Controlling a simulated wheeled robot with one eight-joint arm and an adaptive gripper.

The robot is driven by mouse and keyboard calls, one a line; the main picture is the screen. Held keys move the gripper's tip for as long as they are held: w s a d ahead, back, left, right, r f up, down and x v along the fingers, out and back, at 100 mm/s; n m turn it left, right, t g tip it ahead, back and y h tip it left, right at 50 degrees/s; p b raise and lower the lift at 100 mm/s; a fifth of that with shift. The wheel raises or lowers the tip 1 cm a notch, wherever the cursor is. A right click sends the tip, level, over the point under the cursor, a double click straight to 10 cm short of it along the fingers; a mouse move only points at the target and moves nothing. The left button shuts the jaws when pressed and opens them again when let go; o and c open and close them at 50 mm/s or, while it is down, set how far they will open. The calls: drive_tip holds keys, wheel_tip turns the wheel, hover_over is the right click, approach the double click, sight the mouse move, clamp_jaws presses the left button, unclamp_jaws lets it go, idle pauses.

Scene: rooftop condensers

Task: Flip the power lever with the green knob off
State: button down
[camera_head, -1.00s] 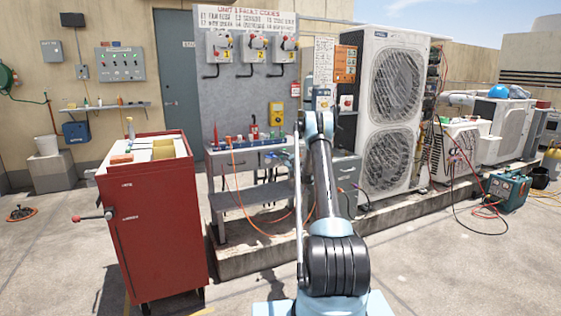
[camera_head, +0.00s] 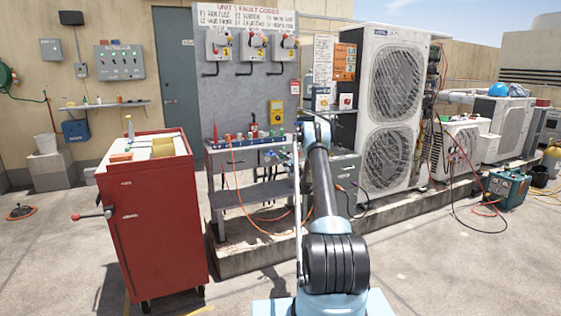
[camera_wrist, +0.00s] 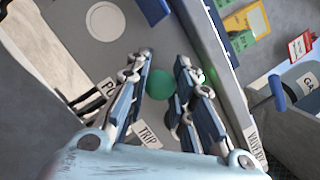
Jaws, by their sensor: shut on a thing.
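The green knob (camera_wrist: 160,84) shows in the wrist view between the two blue-grey fingers of my gripper (camera_wrist: 164,62). The fingers are closed in on it from both sides. The lever's stem and pivot are hidden or too small to make out. A label reading TRIP (camera_wrist: 147,135) lies on the grey surface beside the left finger, and a label starting with PO is partly covered by that finger. In the head view my arm reaches toward the workbench (camera_head: 245,150), and its end is too small and too covered to tell.
Several small tools stand along the bench top. Three wall switches (camera_head: 253,45) are on the grey panel above it. A red tool cabinet (camera_head: 160,235) stands left and tall condenser units (camera_head: 392,110) right. In the wrist view a blue-handled tool (camera_wrist: 278,90) is at right.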

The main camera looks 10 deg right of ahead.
drive_tip(key=c, duration=1.3)
unclamp_jaws()
drive_tip(key=shift+a, duration=0.1)
drive_tip(key=shift+c, duration=0.2)
drive_tip(key=v, duration=1.2)
drive_tip(key=shift+f, duration=0.1)
